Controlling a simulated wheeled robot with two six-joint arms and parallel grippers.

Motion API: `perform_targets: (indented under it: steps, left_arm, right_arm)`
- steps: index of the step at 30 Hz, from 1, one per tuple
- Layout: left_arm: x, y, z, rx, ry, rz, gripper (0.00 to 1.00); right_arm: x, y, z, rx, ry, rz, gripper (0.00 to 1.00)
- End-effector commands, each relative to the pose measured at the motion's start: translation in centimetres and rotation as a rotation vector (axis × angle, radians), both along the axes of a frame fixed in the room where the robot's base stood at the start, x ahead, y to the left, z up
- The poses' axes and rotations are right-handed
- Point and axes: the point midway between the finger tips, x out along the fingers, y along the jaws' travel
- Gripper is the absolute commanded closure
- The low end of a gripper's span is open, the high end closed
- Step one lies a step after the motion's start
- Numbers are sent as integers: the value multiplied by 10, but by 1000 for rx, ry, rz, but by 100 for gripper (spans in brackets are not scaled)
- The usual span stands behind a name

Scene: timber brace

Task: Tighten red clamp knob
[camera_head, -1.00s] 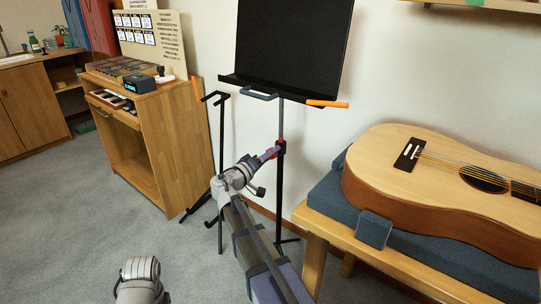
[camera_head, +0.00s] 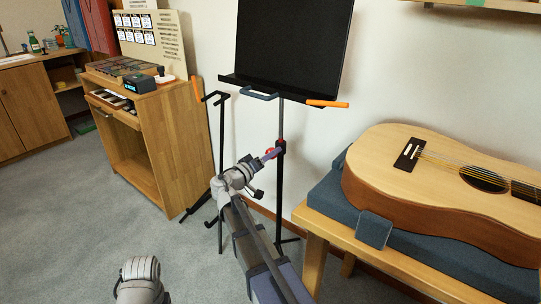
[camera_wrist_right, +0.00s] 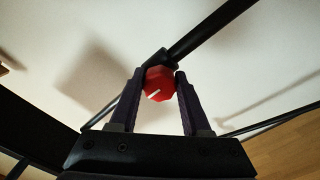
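The red clamp knob (camera_wrist_right: 159,84), with a white mark line on its face, sits on the black post of the music stand (camera_head: 290,50). In the head view it shows as a small red spot (camera_head: 270,152), partly hidden by my right gripper. My right gripper (camera_head: 268,155) reaches up to it from below. In the right wrist view, its two dark fingers (camera_wrist_right: 160,88) stand on either side of the knob and appear to touch it. My left gripper is out of view; only part of my left arm shows at the bottom.
A guitar (camera_head: 440,180) lies on a blue pad on a wooden bench (camera_head: 390,262) to the right. A wooden cabinet (camera_head: 170,140) stands to the left, and a black stand (camera_head: 221,150) stands between it and the music stand. The wall is close behind.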

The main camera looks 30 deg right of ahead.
Motion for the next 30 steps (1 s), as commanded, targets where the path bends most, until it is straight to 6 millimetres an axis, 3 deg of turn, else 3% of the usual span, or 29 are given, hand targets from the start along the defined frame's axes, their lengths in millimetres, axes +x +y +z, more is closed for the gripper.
perform_targets:
  steps: [1, 7, 17, 30]
  left_arm:
    - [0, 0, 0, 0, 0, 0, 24]
    - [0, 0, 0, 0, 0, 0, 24]
    - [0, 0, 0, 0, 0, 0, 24]
    - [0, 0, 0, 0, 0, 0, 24]
  right_arm:
    - [-1, 0, 0, 0, 0, 0, 46]
    - [0, 0, 0, -2, 1, 1, 24]
    - [-2, 7, 1, -3, 2, 4, 24]
    - [-27, 65, 0, -3, 1, 4, 24]
